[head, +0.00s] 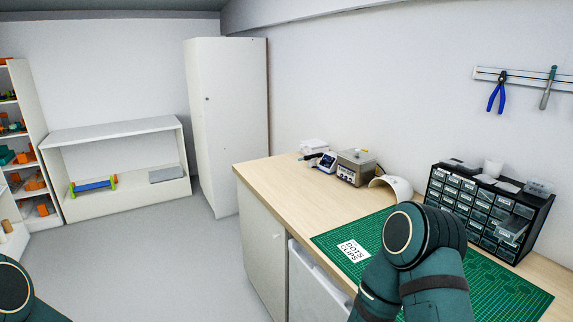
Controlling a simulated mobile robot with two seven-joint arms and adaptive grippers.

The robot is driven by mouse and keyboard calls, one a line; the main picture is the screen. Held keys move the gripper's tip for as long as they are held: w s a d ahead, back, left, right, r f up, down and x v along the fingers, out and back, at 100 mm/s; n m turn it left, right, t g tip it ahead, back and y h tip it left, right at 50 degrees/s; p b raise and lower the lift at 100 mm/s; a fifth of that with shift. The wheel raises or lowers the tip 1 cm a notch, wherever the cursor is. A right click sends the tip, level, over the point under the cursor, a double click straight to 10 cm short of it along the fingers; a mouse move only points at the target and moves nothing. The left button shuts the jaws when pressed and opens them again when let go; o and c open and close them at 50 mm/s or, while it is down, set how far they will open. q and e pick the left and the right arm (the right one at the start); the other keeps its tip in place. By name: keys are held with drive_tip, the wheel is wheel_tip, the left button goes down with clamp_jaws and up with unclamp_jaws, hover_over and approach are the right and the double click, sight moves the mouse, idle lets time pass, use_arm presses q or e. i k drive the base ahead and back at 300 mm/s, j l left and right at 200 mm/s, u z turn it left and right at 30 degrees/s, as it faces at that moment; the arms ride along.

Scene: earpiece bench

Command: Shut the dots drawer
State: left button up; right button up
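A black drawer cabinet (466,182) with several rows of small clear-fronted drawers stands at the back right of the bench. One small drawer (512,228) at its right side appears to stick out from the front. Its label is too small to read, so I cannot tell if it is the dots drawer. A white card (355,250) reading "DOTS" and "CLIPS" lies on the green mat (335,238). My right arm reaches over the mat in front of the cabinet, its gripper out of view. Only a piece of my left arm shows at bottom left; its gripper is out of view.
The wooden bench (275,180) is clear at its left end. A small device (357,168) and a white curved piece (391,189) stand along the wall. Blue pliers (497,93) hang above.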

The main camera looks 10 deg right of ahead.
sight(507, 234)
drive_tip(key=z, duration=1.85)
